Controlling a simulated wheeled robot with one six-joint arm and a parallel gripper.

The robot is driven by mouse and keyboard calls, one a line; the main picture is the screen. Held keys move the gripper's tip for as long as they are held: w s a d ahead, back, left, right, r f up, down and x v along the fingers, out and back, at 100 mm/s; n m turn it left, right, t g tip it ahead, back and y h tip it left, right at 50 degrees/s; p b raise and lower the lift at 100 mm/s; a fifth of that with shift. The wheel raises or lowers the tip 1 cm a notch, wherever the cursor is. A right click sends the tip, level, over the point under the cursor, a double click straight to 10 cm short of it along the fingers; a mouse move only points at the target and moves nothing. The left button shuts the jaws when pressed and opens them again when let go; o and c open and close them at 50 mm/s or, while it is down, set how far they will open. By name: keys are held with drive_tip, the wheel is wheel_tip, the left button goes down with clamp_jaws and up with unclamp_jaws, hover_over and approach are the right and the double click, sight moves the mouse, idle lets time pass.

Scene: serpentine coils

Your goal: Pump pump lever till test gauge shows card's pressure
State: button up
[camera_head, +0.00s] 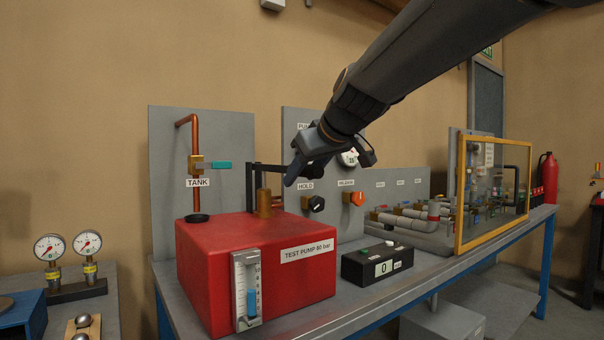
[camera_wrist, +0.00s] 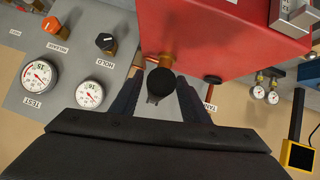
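The red test pump (camera_head: 240,265), labelled 60 bar, stands on the bench. Its dark pump lever (camera_head: 268,167) runs level from a brass post to my gripper (camera_head: 303,172). In the wrist view, the lever's black end (camera_wrist: 162,82) lies between the fingers of my gripper (camera_wrist: 160,85). Whether they press on it or only flank it I cannot tell. The test gauge (camera_wrist: 40,75) shows upside down in the wrist view; its needle is too small to read. In the head view a panel gauge (camera_head: 348,158) is partly hidden by my arm. I cannot make out the card.
The black hold knob (camera_head: 316,203) and orange release knob (camera_head: 356,198) sit on the panel. A counter box (camera_head: 378,266) reads 0. A teal-handled tank valve (camera_head: 220,165) is left. A yellow-framed clear screen (camera_head: 495,190) stands right, with pipe coils behind it.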

sight(318, 168)
drive_tip(key=shift+v, duration=3.9)
